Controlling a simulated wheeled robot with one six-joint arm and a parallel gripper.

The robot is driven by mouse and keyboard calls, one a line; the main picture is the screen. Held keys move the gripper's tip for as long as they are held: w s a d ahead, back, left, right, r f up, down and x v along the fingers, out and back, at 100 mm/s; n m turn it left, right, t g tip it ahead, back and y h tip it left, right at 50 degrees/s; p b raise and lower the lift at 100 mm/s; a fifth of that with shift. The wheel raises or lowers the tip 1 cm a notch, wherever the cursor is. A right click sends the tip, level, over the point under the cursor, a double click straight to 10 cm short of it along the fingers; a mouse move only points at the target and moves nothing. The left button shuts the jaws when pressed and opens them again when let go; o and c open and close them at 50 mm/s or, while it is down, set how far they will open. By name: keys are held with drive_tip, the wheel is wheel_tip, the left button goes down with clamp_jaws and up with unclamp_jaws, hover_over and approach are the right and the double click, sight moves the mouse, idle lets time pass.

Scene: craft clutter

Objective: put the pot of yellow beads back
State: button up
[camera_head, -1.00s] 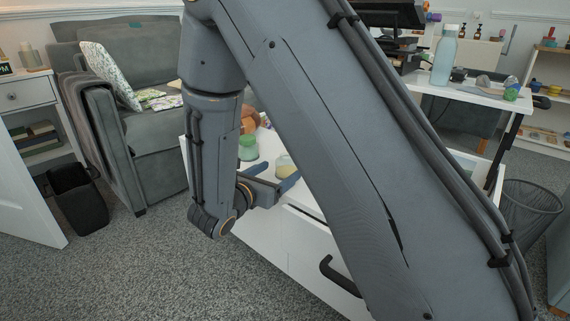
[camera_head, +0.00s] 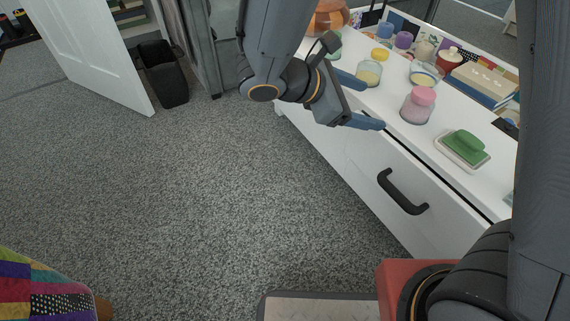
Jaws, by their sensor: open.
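A small clear glass pot with yellow contents (camera_head: 369,73) stands upright on the white drawer unit's top (camera_head: 398,131). I cannot tell whether the yellow lid-like piece (camera_head: 380,54) just behind it belongs to it. My gripper (camera_head: 358,101) is open at the unit's left front edge. Its two blue-grey fingers are spread, one beside the yellow pot and the other nearer the front edge. Nothing shows between them. I cannot tell whether the far finger touches the pot.
A black handle (camera_head: 403,192) juts from the front.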

drive_tip(key=s+a+r+m+g+y, duration=0.2)
drive_tip(key=s+a+m+y, duration=0.3)
drive_tip(key=s+a, duration=0.3)
drive_tip(key=s+a+r+m+g+y, duration=0.2)
drive_tip(key=s+a+m+y, duration=0.4)
drive_tip(key=s, duration=0.8)
drive_tip(key=shift+s+a+g+y, duration=0.2)
drive_tip(key=shift+a+g+y, duration=0.35)
drive_tip(key=shift+a, duration=0.35)
drive_tip(key=shift+r, duration=0.2)
drive_tip(key=shift+d+r+m+y+p, duration=0.15)
drive_tip(key=shift+r+m+p, duration=0.25)
drive_tip(key=shift+r+p, duration=0.55)
drive_tip(key=shift+d+r+m+y+p, duration=0.1)
drive_tip(key=shift+r+m+p, duration=0.3)
drive_tip(key=shift+r+p, duration=0.5)
drive_tip(key=shift+r+p, duration=0.25)
drive_tip(key=shift+p, duration=0.05)
